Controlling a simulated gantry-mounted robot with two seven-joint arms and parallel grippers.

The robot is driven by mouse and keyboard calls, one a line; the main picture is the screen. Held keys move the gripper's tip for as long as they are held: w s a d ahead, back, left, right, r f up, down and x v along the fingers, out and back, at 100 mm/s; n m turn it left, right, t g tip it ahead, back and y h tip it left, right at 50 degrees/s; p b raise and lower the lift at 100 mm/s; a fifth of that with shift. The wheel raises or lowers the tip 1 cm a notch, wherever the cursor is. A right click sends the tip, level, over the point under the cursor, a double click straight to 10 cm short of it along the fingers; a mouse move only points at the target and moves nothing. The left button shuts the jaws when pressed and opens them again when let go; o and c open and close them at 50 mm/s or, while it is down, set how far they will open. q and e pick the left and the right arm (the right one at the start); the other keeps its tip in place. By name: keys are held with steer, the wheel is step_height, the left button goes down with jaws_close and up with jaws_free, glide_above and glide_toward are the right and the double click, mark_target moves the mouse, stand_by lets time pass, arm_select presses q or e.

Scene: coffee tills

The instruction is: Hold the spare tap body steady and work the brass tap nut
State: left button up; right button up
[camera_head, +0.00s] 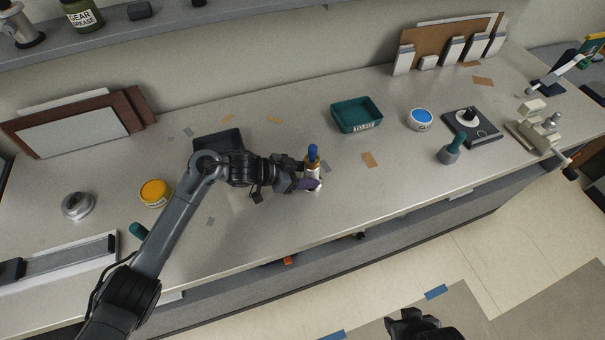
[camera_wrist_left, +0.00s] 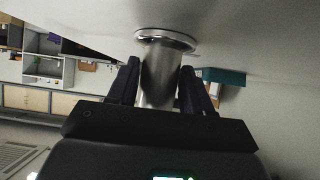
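The spare tap body (camera_head: 317,188) stands upright on the bench, a silver cylinder with a blue top (camera_head: 312,152). The brass tap nut (camera_head: 313,166) shows as a gold band below the blue top. My left gripper (camera_head: 311,184) is around the lower silver part from the left. In the left wrist view, the silver tap body (camera_wrist_left: 159,78) with its round flange lies between the two dark fingers (camera_wrist_left: 158,88), which appear to touch both sides. The nut is out of sight there. My right gripper (camera_head: 414,322) is low at the bottom edge, away from the bench, its fingers unclear.
A green tray (camera_head: 357,115), a blue-topped tin (camera_head: 421,119), a black square base (camera_head: 471,127) and a grey, green-handled tool (camera_head: 451,152) stand to the right. A yellow tin (camera_head: 155,193) is left. A dark tray (camera_head: 218,140) lies behind my left arm. The bench front edge is close.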

arm_select(q)
jaws_close()
steer(key=shift+a+f, duration=0.1)
steer(key=shift+f, duration=0.05)
stand_by(1.0)
steer(key=shift+o, duration=2.2)
jaws_free()
jaws_close()
